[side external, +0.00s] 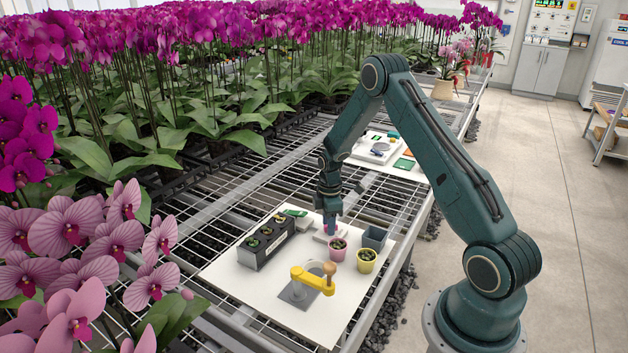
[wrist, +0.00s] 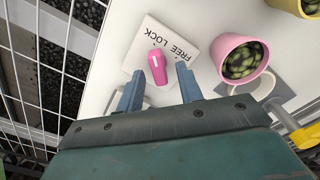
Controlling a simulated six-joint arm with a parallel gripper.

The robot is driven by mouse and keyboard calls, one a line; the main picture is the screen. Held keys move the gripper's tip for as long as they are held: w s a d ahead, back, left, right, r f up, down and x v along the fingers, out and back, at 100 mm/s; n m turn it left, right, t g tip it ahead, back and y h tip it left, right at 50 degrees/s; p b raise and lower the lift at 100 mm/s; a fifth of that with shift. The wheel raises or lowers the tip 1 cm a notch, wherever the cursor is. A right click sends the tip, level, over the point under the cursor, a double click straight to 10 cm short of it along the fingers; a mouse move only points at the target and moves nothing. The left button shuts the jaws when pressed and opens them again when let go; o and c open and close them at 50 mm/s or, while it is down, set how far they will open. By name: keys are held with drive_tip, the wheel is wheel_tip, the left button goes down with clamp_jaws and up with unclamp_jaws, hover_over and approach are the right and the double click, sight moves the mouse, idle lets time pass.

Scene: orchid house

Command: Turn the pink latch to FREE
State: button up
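The pink latch (wrist: 158,68) is a rounded bar with a white mark, on a white plate (wrist: 138,56) lettered LOCK and FREE. Its marked end points up toward the lettering, on the LOCK side. My gripper (wrist: 159,70) is open, with one blue-grey finger on each side of the latch. I see gaps between fingers and latch; I cannot tell if the tips are level with it. In the side external view my gripper (side external: 330,222) points down over the plate, and the latch is mostly hidden behind it.
A pink pot (side external: 337,249) and a yellow pot (side external: 366,260) stand close to my gripper. A blue-grey bin (side external: 375,238), a black case (side external: 265,243) and a yellow-handled crank (side external: 312,280) share the white board (side external: 245,290). The board's front left is clear.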

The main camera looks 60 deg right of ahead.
drive_tip(key=shift+c, duration=0.3)
clamp_jaws()
